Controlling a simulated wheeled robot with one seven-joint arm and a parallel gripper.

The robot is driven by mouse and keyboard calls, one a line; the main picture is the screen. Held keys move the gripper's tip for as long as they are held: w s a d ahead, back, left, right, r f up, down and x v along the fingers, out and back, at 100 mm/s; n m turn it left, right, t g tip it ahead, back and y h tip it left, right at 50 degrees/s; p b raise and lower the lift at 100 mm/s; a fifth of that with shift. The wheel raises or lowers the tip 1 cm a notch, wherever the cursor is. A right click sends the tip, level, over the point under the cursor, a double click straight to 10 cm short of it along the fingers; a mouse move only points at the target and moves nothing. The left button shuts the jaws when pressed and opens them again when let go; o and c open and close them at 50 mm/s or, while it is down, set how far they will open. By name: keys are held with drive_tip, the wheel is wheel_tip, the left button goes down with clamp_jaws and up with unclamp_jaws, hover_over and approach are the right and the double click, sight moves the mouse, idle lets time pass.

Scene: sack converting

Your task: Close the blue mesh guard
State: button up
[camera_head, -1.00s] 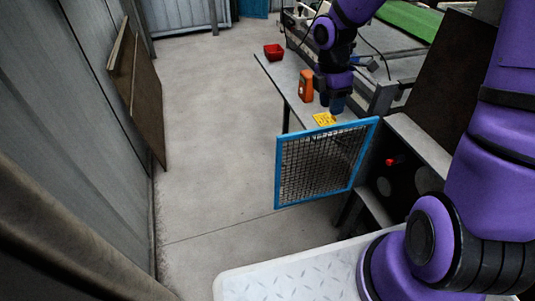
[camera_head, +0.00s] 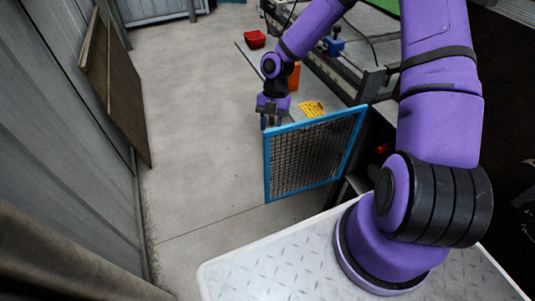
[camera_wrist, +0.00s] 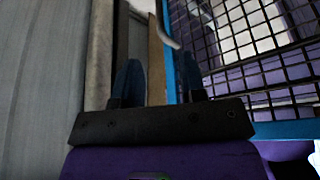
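The blue mesh guard (camera_head: 312,155) is a blue square frame with dark wire mesh. It stands swung open, out from the machine at the right, with its free edge to the left. My gripper (camera_head: 271,123) points down at the top of that free edge. In the wrist view my gripper (camera_wrist: 157,75) has its two fingers apart, with nothing clearly held. The guard's blue edge (camera_wrist: 172,45) shows close by the right finger, with mesh beyond it to the right. I cannot tell whether the finger touches it. A small grey curved part (camera_wrist: 165,28) shows near that edge.
A grey bench (camera_head: 298,92) behind the guard carries a red bin (camera_head: 255,39), an orange object (camera_head: 294,77) and a yellow label (camera_head: 312,109). Brown boards (camera_head: 115,90) lean on the left wall. The floor (camera_head: 200,130) between is clear.

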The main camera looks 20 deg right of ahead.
drive_tip(key=x, duration=1)
drive_tip(key=shift+s+a+f, duration=0.1)
drive_tip(key=shift+f, duration=0.15)
clamp_jaws()
